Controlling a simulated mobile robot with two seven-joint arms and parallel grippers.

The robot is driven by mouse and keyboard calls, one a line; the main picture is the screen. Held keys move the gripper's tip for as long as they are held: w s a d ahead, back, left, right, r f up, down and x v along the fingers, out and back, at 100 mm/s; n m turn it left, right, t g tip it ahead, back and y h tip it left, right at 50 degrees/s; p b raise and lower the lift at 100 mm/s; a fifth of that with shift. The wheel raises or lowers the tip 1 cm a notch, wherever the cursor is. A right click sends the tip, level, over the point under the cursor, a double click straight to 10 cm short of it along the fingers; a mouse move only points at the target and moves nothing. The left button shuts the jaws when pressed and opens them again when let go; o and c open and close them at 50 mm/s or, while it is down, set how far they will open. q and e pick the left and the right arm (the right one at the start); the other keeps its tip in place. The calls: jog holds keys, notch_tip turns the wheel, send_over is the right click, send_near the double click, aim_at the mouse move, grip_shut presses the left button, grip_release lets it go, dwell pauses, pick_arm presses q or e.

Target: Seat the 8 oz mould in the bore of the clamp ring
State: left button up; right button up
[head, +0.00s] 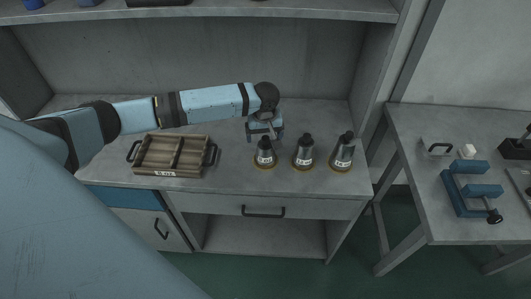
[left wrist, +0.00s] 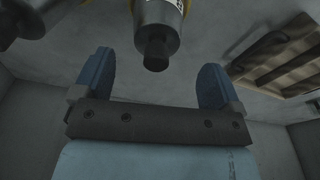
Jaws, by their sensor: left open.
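The label print is too small to read surely, so I cannot tell which is the 8 oz mould. My left gripper (head: 264,131) is open just above and behind the left mould. In the left wrist view, a mould (left wrist: 158,20) with its knob shows between the spread blue fingers (left wrist: 155,65), apparently untouched. A blue clamp fixture (head: 462,195) lies on the right table; its bore is not clear.
A wooden divided tray (head: 142,159) with black handles sits left on the bench, beneath my left arm. A shelf (head: 220,14) overhangs the back. A small handled metal piece (head: 436,147) and a white object (head: 467,151) are beside the fixture. A gap separates bench and table.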

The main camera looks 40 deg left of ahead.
aim_at(265, 143)
pick_arm(q)
jog(key=f, duration=0.5)
jog(key=shift+w+f, duration=0.15)
jog(key=shift+w, duration=0.2)
jog(key=c, duration=1.4)
